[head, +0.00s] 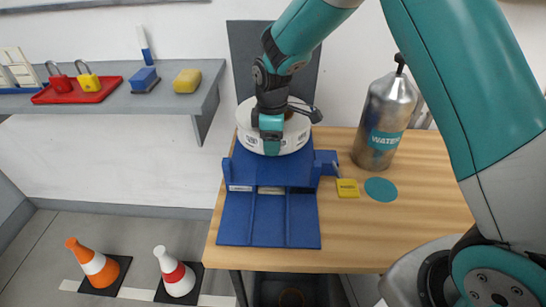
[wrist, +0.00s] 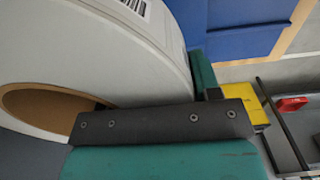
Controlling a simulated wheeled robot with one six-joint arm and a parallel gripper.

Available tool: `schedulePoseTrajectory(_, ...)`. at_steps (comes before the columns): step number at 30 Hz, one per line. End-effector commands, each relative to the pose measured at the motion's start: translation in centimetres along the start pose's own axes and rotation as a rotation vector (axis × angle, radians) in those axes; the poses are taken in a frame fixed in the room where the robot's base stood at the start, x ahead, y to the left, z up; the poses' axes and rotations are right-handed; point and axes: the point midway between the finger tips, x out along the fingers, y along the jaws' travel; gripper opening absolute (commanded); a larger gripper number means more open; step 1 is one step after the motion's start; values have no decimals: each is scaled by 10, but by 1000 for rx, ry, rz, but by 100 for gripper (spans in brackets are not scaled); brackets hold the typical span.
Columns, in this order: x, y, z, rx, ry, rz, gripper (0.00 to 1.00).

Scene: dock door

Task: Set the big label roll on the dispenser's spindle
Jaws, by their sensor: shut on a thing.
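The big label roll (head: 297,138) is white with a brown core and sits at the back of the blue dispenser (head: 238,172). My gripper (head: 271,133) is shut on the roll's near side. In the wrist view the roll (wrist: 110,55) fills the upper left, its brown core opening at the lower left and a barcode on its edge. A dark finger of my gripper lies across the roll wall there. The spindle is hidden, so I cannot tell whether the roll is around it or only above it.
A grey shelf (head: 150,103) with padlocks on a red tray (head: 78,91) is at left. Two cones (head: 92,262) stand on the floor.

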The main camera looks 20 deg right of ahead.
Motion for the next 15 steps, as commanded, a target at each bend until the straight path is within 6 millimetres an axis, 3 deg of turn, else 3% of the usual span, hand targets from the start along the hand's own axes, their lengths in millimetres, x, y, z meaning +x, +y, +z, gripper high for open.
schedulePoseTrajectory(8, 22, 0, 0, 0, 1, 2, 4)
schedulePoseTrajectory(15, 58, 0, 0, 0, 1, 2, 4)
